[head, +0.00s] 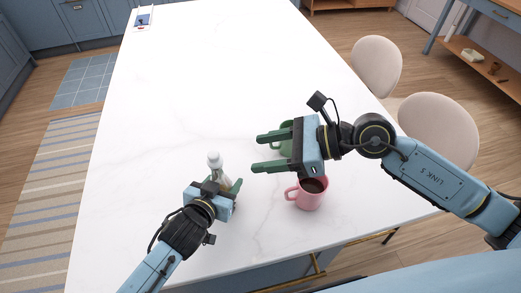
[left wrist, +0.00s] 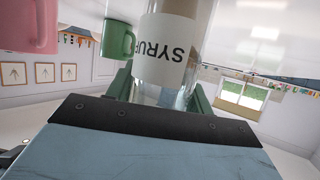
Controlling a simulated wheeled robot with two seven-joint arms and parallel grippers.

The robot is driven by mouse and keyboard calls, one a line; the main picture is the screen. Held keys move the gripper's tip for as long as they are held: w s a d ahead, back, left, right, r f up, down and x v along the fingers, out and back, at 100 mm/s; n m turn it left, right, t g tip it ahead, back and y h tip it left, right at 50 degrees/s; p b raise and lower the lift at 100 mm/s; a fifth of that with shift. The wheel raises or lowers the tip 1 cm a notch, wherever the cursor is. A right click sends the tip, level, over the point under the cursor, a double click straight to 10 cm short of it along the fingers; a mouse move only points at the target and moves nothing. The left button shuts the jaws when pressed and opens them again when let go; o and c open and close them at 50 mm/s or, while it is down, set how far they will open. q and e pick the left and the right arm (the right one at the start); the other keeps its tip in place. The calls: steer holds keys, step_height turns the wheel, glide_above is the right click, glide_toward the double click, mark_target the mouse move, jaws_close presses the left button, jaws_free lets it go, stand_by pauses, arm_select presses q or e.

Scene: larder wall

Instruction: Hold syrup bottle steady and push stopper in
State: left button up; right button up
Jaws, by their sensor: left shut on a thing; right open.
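The syrup bottle (head: 219,172) is a clear bottle standing on the white table, with a white stopper (head: 214,157) at its top. I cannot tell how deep the stopper sits.
A pink mug (head: 309,200) with dark contents stands below my right gripper in the picture. A green mug (head: 285,148) is partly hidden behind that gripper. A small stand (head: 143,17) is at the table's far left corner. The table's (head: 205,75) far part is clear.

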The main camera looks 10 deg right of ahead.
arm_select(q)
steer(key=o, duration=1.3)
steer(key=shift+o, duration=0.2)
